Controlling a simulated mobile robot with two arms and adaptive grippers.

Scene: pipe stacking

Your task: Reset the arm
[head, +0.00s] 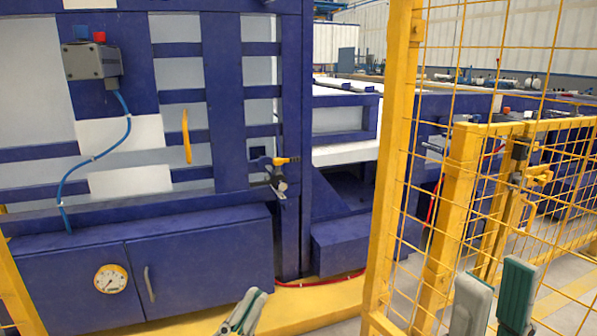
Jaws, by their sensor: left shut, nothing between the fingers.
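My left gripper (247,302) is at the bottom middle of the head view. Its grey and green fingers are together, shut with nothing held. It appears in front of the yellow base strip below the blue machine. My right gripper (495,280) is at the bottom right, in front of the yellow mesh fence. Its grey finger and green finger stand upright and apart, with a gap between them and nothing in it. Both arms are mostly out of view below the frame. No pipes can be made out near either gripper.
A blue machine cabinet (200,265) with a gauge (111,279) and a yellow handle (186,135) fills the left. A yellow fence post (397,150) and mesh panels close off the right. Grey floor (570,290) shows at the lower right.

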